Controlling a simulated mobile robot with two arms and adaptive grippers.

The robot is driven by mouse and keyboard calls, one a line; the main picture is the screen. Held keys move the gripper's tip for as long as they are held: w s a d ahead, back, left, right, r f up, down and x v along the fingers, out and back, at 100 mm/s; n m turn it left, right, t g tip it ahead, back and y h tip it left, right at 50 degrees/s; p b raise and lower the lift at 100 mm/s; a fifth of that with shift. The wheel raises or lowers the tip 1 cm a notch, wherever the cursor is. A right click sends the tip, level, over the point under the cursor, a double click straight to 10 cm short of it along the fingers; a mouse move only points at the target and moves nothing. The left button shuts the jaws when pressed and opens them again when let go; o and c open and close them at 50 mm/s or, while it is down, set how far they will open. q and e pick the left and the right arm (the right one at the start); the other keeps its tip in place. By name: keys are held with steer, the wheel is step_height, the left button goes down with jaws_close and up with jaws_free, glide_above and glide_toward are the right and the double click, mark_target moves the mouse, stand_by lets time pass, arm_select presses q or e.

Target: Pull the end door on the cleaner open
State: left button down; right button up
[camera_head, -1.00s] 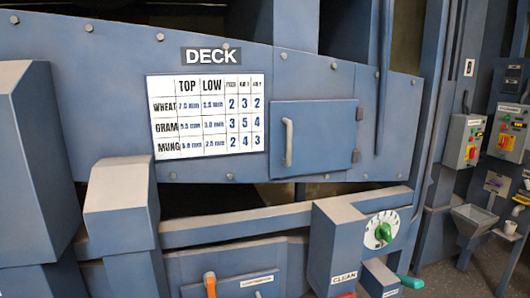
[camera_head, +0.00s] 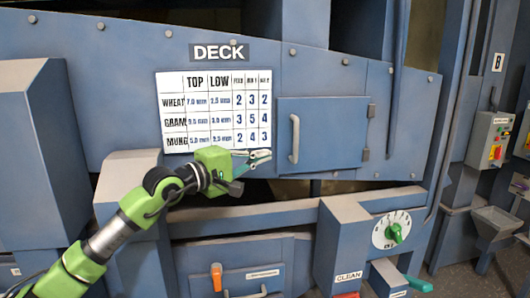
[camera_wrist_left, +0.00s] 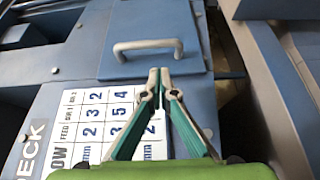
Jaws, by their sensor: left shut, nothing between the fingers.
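The end door (camera_head: 322,138) is a flat blue panel on the cleaner's side, right of the chart, and it is closed. A pale vertical bar handle (camera_head: 295,139) sits on its left edge, and hinges show on its right. My left gripper (camera_head: 268,156) is just left of and slightly below the handle, in front of the panel, apart from it. In the left wrist view the door (camera_wrist_left: 150,25) and its handle (camera_wrist_left: 148,47) lie just beyond the fingertips (camera_wrist_left: 159,72), which are together with nothing between them. My right gripper is not in view.
The cleaner's chart (camera_head: 215,112) is left of the door. Below are a ledge (camera_head: 250,222), an orange-handled lower panel (camera_head: 217,277) and a box with a green dial (camera_head: 396,233). Switch boxes (camera_head: 490,140) stand at the far right.

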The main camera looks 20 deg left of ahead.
mark_target(285, 150)
arm_select(q)
steer(key=p+x, duration=0.3)
steer(key=x, duration=0.4)
steer(key=shift+w+d+r+p, duration=0.15)
steer(key=shift+d+p, duration=0.1)
steer(key=shift+p, duration=0.1)
steer(key=shift+w+d, duration=0.2)
steer(key=shift+w, duration=0.4)
steer(key=shift+f, duration=0.25)
